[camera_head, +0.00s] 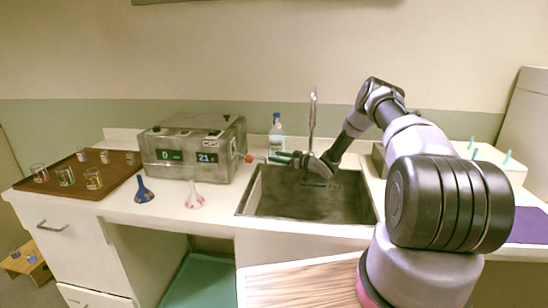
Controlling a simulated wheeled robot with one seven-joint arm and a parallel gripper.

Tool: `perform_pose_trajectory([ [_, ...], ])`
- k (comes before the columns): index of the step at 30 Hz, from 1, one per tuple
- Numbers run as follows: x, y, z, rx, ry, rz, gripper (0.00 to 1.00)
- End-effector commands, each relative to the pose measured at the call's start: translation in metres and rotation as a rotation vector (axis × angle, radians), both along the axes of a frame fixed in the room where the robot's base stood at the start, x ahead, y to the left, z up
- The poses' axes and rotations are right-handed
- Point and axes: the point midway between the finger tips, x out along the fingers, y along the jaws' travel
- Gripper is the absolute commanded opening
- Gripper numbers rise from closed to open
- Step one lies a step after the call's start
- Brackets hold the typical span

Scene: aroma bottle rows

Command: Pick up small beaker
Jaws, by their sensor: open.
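Several glass beakers stand in two rows on a brown tray (122,172) at the left end of the counter. The back row has smaller beakers: a left one (81,155), a middle one (104,157) and a right one (129,158). The front row has larger beakers: a left one (39,173), a middle one (65,176) and a right one (93,179). My gripper (278,158) is open and empty over the sink's back edge, pointing left, far to the right of the tray. Its fingers look small and dark here.
A grey box with displays (190,150) stands between the tray and the sink (305,203). A blue funnel (144,190) and a pale patterned funnel (194,196) stand in front of it. A bottle (276,133) and a faucet (312,120) are behind my gripper.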

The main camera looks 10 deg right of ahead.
Motion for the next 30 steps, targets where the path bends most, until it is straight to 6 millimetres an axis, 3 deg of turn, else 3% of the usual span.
perform_pose_trajectory([
  [8,0.004,0.004,-0.001,0.0,0.0,-0.001,0.7],
  [10,0.004,0.004,0.0,0.0,0.0,-0.001,0.5],
  [13,0.003,0.004,0.0,0.0,0.0,-0.001,0.12],
  [15,0.003,0.004,0.0,0.0,0.0,-0.001,0.0],
  [23,0.003,0.004,0.002,-0.001,-0.001,-0.001,0.0],
  [30,0.0,0.005,0.025,0.0,-0.003,0.0,0.0],
])
